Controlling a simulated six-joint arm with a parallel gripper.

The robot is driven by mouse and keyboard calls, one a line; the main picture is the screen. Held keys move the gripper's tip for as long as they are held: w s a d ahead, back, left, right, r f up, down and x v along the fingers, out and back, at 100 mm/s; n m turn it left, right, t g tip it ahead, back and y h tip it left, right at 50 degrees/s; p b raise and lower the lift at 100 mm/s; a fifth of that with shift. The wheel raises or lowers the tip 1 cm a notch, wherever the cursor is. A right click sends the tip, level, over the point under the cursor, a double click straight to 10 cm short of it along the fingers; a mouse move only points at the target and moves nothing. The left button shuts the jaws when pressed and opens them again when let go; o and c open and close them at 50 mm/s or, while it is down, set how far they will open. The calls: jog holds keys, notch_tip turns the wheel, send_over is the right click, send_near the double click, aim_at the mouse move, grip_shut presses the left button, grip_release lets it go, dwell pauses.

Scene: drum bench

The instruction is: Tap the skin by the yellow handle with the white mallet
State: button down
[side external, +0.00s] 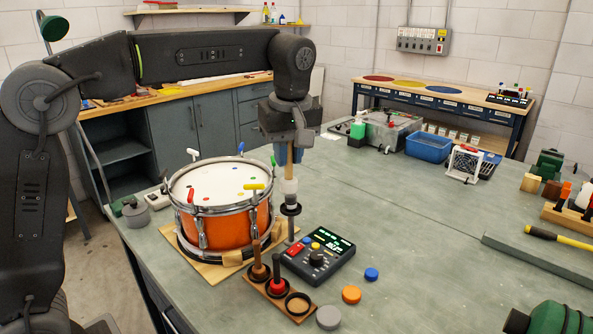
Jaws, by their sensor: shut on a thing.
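The drum (234,224) has an orange shell and a pale skin (222,182) with small coloured dots. Around its rim stand a yellow handle (254,187) at the front right, a red handle (190,196), a blue handle (241,147), a green handle (273,161) and a white handle (192,153). My gripper (289,150) is shut on the wooden shaft of the white mallet (290,186), which hangs head down, right of the drum.
A wooden rack (275,291) in front of the drum holds a brown-headed and a red-headed mallet, beside an empty ring. A control box (318,256) and several coloured discs (351,294) lie to the right. The middle of the green bench (410,215) is clear.

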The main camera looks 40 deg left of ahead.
jog(key=w+a+n, duration=0.3)
jog(key=a+n, duration=0.2)
jog(key=a, duration=1.6)
jog(key=shift+g, duration=0.4)
jog(key=shift+f, duration=5.8)
notch_tip(320, 180, up, 6)
jog(key=shift+f, duration=0.25)
jog(key=shift+d, duration=0.1)
